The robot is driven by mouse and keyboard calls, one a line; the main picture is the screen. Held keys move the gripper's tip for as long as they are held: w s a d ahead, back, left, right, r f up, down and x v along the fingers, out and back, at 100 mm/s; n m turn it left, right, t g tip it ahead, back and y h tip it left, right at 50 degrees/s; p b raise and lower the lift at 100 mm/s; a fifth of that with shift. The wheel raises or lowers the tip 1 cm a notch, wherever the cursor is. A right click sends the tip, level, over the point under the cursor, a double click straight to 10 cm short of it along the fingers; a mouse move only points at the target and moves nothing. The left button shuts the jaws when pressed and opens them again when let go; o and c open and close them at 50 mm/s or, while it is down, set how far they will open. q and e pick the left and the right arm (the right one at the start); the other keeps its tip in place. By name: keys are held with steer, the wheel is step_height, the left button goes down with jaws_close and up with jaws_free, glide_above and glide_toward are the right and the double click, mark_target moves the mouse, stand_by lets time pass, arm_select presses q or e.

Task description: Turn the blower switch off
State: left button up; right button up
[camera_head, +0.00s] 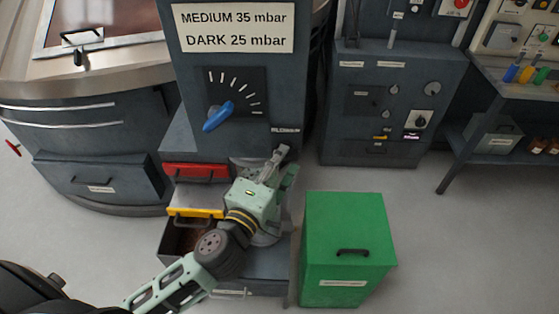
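My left arm reaches up from the bottom left, and its pale green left gripper (283,158) is at the lower front of the grey cabinet (187,60). The fingertips are just below a small label (285,130) that seems to read "BLOWER". No switch shows clearly under that label; the gripper covers that spot. I cannot tell whether the gripper touches anything or how far its fingers are apart. A blue pointer knob (217,117) sits on a dial above and left of the gripper, pointing to the lower left. My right gripper is out of view.
A red drawer (195,170) and an open yellow-fronted drawer (195,212) are left of the gripper. A green box (345,215) stands close on the right. A control cabinet (350,130) and a bench (500,88) stand farther right. Floor between them is clear.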

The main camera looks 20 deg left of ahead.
arm_select(q)
steer(key=shift+c, duration=0.3)
steer(key=c, duration=0.7)
jaws_close()
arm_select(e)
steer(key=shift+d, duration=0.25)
